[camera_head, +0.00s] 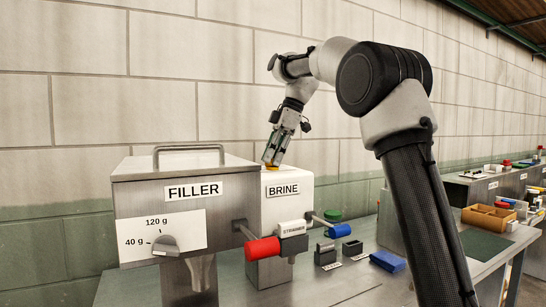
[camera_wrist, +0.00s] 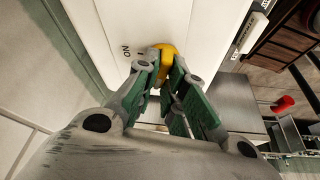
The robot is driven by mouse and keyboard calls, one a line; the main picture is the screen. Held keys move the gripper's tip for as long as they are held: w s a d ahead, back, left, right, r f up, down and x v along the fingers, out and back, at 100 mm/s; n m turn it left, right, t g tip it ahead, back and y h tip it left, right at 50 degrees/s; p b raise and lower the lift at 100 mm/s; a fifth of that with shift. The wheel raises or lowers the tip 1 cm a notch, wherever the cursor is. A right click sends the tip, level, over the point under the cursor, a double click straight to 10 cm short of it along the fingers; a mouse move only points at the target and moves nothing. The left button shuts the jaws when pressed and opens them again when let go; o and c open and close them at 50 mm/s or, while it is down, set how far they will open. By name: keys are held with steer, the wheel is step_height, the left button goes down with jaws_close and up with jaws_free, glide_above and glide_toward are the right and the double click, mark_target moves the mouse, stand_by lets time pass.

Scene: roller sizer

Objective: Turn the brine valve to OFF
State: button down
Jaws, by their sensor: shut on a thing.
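The brine unit is a white box (camera_head: 290,203) labelled BRINE, right of the filler. The brine valve is a small yellow-orange knob (camera_head: 270,165) on its top face. In the wrist view, the yellow knob (camera_wrist: 165,48) sits between my fingertips, beside a printed ON mark (camera_wrist: 127,52). My gripper (camera_head: 273,158) comes down from above and is shut on the knob; its green-padded fingers (camera_wrist: 164,66) also show in the wrist view. The fingers hide part of the knob. No OFF mark is visible, and I cannot tell the knob's exact angle.
The metal filler (camera_head: 145,193) with a top handle and dial (camera_head: 165,245) stands at left. A red handle (camera_head: 262,248) and strainer (camera_head: 293,229) project in front. A blue knob (camera_head: 339,230) and blue block (camera_head: 388,261) lie to the right. A brick wall rises behind.

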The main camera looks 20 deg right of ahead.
steer(key=shift+n+g, duration=0.4)
steer(key=shift+n, duration=0.6)
steer(key=c, duration=1.5)
jaws_free()
steer(key=v, duration=0.7)
steer(key=shift+r, duration=0.25)
steer(key=shift+w+d, duration=0.1)
steer(key=shift+d, duration=0.05)
